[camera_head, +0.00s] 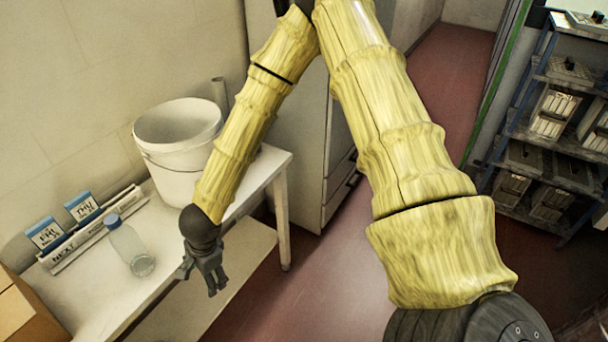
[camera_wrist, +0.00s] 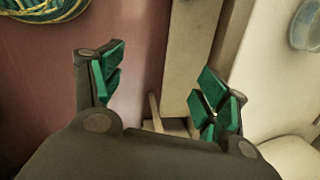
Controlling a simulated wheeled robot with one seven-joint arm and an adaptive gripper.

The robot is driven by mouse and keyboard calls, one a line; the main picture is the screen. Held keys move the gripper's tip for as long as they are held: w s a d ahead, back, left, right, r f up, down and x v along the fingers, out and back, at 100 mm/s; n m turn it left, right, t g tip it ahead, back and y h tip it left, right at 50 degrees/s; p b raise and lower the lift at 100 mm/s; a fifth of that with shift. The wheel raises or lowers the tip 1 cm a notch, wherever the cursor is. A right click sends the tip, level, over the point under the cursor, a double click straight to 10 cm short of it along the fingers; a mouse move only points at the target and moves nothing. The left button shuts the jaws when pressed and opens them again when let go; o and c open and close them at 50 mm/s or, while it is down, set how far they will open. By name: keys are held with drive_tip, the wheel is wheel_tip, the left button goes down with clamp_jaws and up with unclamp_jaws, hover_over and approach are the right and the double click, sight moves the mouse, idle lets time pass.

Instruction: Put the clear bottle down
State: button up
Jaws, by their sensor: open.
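The clear bottle (camera_head: 130,249) with a blue cap stands on the white table (camera_head: 185,237), left of my gripper. It looks slightly tilted in the head view, though I cannot tell that from the camera's angle. My gripper (camera_head: 213,288) hangs beside the table's front edge, apart from the bottle, with nothing between its fingers. In the wrist view my gripper (camera_wrist: 155,85) shows its green finger pads spread wide over the floor and table edge. A round clear part at the top right of the wrist view (camera_wrist: 306,26) appears to be the bottle's base.
A white bucket (camera_head: 180,150) stands behind on the table. A sign strip (camera_head: 90,232) with two blue-and-white boxes (camera_head: 62,222) lies along the wall. A cardboard box (camera_head: 20,312) is at the lower left. A grey cabinet (camera_head: 318,130) and a loaded shelf rack (camera_head: 545,130) stand beyond.

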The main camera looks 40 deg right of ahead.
drive_tip(key=s+d+f+n, duration=0.3)
drive_tip(key=s+f+n, duration=0.2)
drive_tip(key=s, duration=0.3)
drive_tip(key=s+d+f+n+g+h, duration=0.1)
drive_tip(key=s+d+f+n, duration=0.3)
drive_tip(key=s, duration=0.5)
drive_tip(key=s+d+f+n, duration=0.4)
drive_tip(key=s+f+n, duration=0.3)
drive_tip(key=s+f, duration=0.1)
drive_tip(key=shift+s+g, duration=0.3)
drive_tip(key=shift+s, duration=0.35)
drive_tip(key=shift+f, duration=0.1)
